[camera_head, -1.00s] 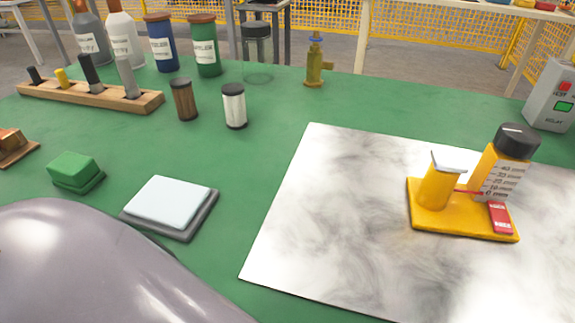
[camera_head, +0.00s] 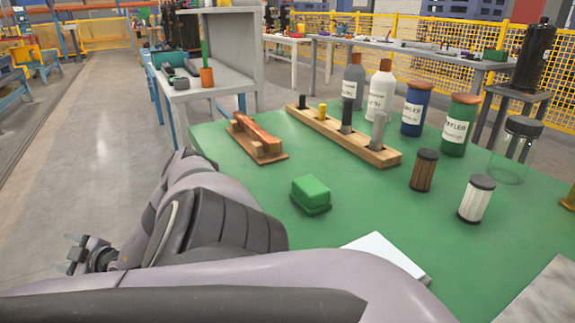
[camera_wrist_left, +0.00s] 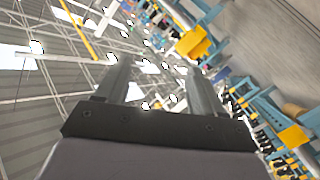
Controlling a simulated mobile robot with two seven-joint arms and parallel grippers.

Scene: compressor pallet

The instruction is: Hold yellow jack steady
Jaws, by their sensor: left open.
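The yellow jack is outside the present head view. Only a corner of the marbled grey-white plate (camera_head: 548,297), on which it stood in the earlier frame, shows at the bottom right. My left gripper (camera_head: 72,254) is at the far left of the head view, low over the floor and clear of the green table (camera_head: 345,205). In the left wrist view my left gripper (camera_wrist_left: 160,85) has its two fingers spread with nothing between them. My right gripper is not in view.
A green block (camera_head: 311,192), a wooden rack (camera_head: 345,136), a wooden piece with an orange-brown bar (camera_head: 257,138), and a white pad (camera_head: 388,258) are on the table. Bottles and jars stand at the back right. A grey bench (camera_head: 215,90) stands behind. Floor at left is open.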

